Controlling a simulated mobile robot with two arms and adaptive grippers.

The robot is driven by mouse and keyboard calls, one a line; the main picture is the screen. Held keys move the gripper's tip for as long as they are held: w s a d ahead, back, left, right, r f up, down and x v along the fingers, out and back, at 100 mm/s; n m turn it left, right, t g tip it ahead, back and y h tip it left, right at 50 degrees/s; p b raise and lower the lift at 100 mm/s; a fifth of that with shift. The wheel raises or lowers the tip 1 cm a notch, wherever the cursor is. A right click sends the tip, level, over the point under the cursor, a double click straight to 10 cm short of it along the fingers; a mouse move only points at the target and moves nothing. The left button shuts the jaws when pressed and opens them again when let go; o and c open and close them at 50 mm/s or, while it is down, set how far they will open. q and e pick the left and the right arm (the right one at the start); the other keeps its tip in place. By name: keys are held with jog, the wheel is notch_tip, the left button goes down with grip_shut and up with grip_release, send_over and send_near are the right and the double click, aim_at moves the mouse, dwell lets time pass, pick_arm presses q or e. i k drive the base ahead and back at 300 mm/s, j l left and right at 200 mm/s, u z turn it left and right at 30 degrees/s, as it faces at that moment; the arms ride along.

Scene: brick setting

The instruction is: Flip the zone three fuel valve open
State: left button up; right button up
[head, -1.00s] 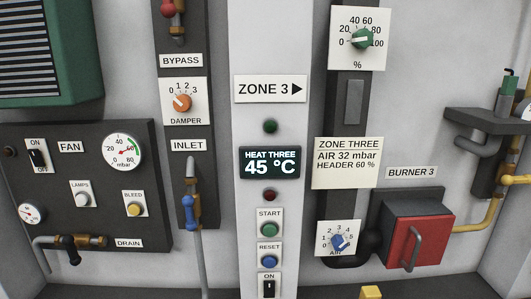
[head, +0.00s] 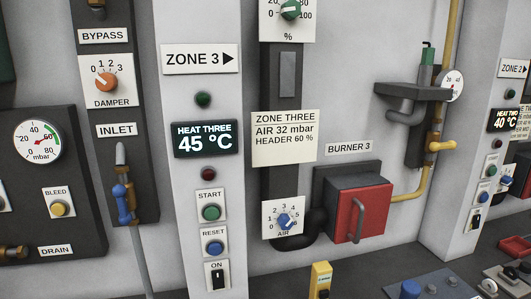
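A yellow lever handle (head: 441,146) sits on the vertical yellow pipe (head: 437,122) to the right of burner 3 in the head view. The lever points sideways to the right, across the pipe. No label naming it as the fuel valve shows. The zone 3 sign (head: 200,59) has an arrow pointing right, toward the burner 3 side. The red burner 3 box (head: 362,210) has a grey handle, and the yellow pipe bends into its right side. Neither of my grippers is in view.
A grey bracket (head: 412,91) with a green-topped part and a round gauge (head: 452,86) are above the lever. A wall edge and the zone 2 panel (head: 514,68) stand at the right. A yellow box (head: 320,279) and a console with knobs (head: 430,287) are at the bottom.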

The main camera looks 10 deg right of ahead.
aim_at(450, 145)
jog(key=l+z, duration=0.1)
jog(key=z, duration=1.3)
